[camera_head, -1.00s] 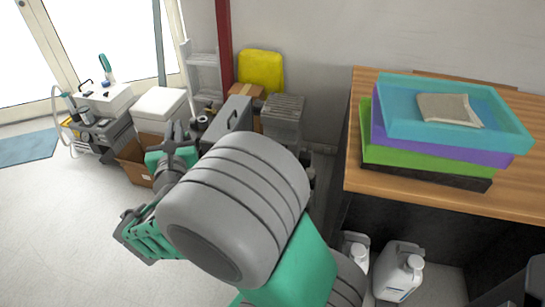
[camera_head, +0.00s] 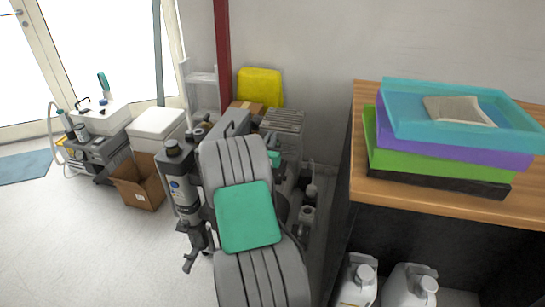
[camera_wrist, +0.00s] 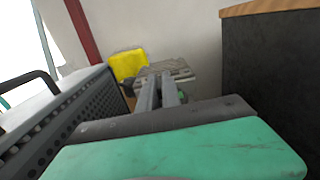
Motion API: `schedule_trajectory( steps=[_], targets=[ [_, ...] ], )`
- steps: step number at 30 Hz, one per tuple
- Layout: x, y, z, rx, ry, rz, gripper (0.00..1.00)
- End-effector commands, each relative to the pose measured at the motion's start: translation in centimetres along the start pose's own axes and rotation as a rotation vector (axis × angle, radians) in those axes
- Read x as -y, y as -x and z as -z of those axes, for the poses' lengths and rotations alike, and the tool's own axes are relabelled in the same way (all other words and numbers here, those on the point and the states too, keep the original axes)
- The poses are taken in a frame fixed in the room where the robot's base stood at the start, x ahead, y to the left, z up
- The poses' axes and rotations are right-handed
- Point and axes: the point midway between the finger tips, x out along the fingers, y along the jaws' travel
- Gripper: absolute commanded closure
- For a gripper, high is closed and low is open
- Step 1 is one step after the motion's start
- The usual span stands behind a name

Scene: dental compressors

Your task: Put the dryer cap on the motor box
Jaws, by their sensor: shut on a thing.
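My gripper (camera_wrist: 161,88) shows in the wrist view, its two grey fingers close together and pointing forward. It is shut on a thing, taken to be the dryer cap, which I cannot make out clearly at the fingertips. In the head view my arm hides most of the gripper. A grey box with a ribbed top (camera_head: 283,121) stands against the wall; its top shows beyond the fingers in the wrist view (camera_wrist: 166,67). A grey case with perforated sides (camera_wrist: 55,118) and a dark handle is to the left. I cannot tell for sure which is the motor box.
A dark cylinder with a label (camera_head: 180,185) stands left of my arm. A yellow container (camera_head: 260,87) is by the wall. A wooden-topped bench (camera_head: 400,196) with stacked trays (camera_head: 450,140) bounds the right.

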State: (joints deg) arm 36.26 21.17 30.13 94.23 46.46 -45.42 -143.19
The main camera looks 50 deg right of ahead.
Motion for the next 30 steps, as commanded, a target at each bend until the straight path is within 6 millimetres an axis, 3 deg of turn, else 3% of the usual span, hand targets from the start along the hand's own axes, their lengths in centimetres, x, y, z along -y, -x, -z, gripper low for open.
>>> schedule_trajectory(
  steps=[1, 3, 10, 15, 26, 27, 30],
  targets=[
    [0.0, -0.9, 2.2, -0.006, 0.003, 0.002, 1.0],
    [-0.2, -2.1, 3.6, -0.005, 0.002, 0.001, 1.0],
    [-0.5, -4.1, 5.7, -0.003, 0.002, 0.0, 1.0],
    [-0.5, -4.2, 8.7, -0.003, 0.002, -0.002, 1.0],
    [-0.5, -4.1, 9.0, -0.003, 0.002, -0.001, 1.0],
    [-0.5, -4.1, 8.9, -0.004, 0.002, -0.001, 0.9],
    [-0.5, -4.1, 8.9, -0.004, 0.002, -0.001, 0.82]
  ],
)
